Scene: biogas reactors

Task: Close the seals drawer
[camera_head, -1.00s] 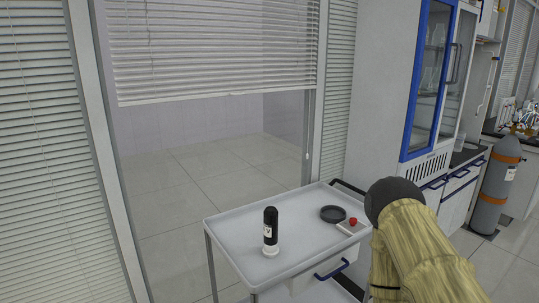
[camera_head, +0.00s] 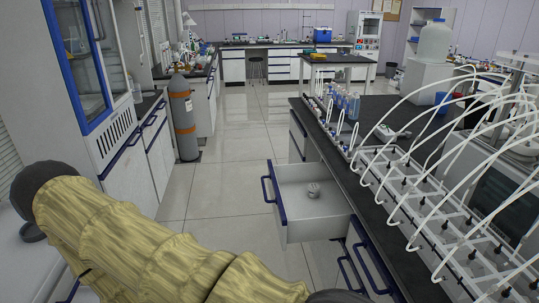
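An open white drawer (camera_head: 310,228) with a blue handle (camera_head: 273,192) on its front sticks out from the left side of the long bench at right. A small grey ringed object, perhaps seals (camera_head: 314,190), lies inside it. No label on the drawer is readable. My arm, in a yellowish sleeve, crosses the lower left and stays apart from the drawer. My gripper does not show in the view.
The dark bench top (camera_head: 377,190) holds racks with white curved tubes (camera_head: 440,200) and bottles. A grey gas cylinder (camera_head: 183,117) with orange bands stands left of the aisle. The tiled floor (camera_head: 225,155) between is clear. More blue handles show below the open drawer.

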